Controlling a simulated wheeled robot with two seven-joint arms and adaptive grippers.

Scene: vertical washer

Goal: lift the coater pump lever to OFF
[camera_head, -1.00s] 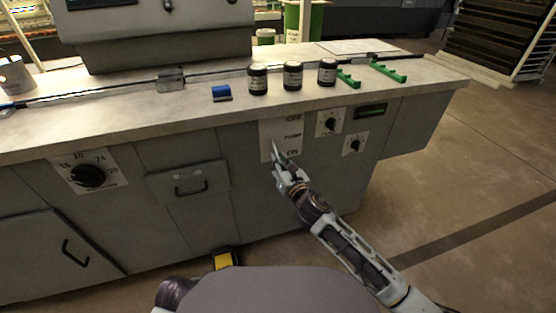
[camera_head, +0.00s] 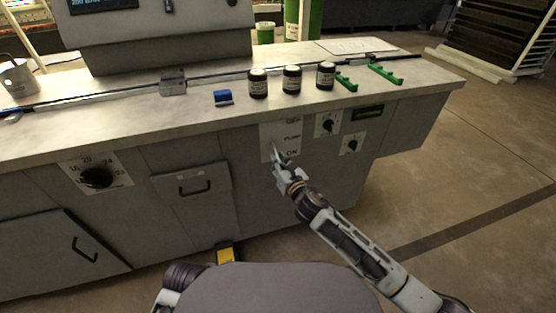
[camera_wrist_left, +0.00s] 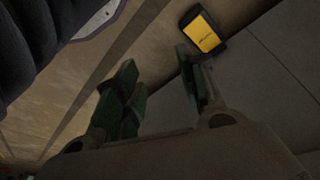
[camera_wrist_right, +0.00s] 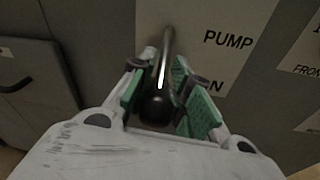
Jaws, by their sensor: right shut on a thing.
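The coater pump lever (camera_wrist_right: 161,80) is a dark rod with a round black knob, in front of a white plate (camera_wrist_right: 242,20) reading PUMP. The plate also shows in the head view (camera_head: 268,134), with lettering at its top, middle and bottom. My right gripper (camera_wrist_right: 158,98) is shut on the lever, with its green-padded fingers on both sides of the knob. In the head view the right gripper (camera_head: 283,163) is at the lower part of the plate, beside ON, and hides most of the lever. My left gripper (camera_wrist_left: 160,92) is open and empty, low over the floor.
Two small knobs (camera_head: 328,126) sit right of the plate, and a large dial (camera_head: 97,177) is at the left. A drawer handle (camera_head: 194,188) is left of the plate. Several black jars (camera_head: 292,78) stand on the countertop (camera_head: 190,112). A yellow-topped object (camera_wrist_left: 203,34) lies near the cabinet base.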

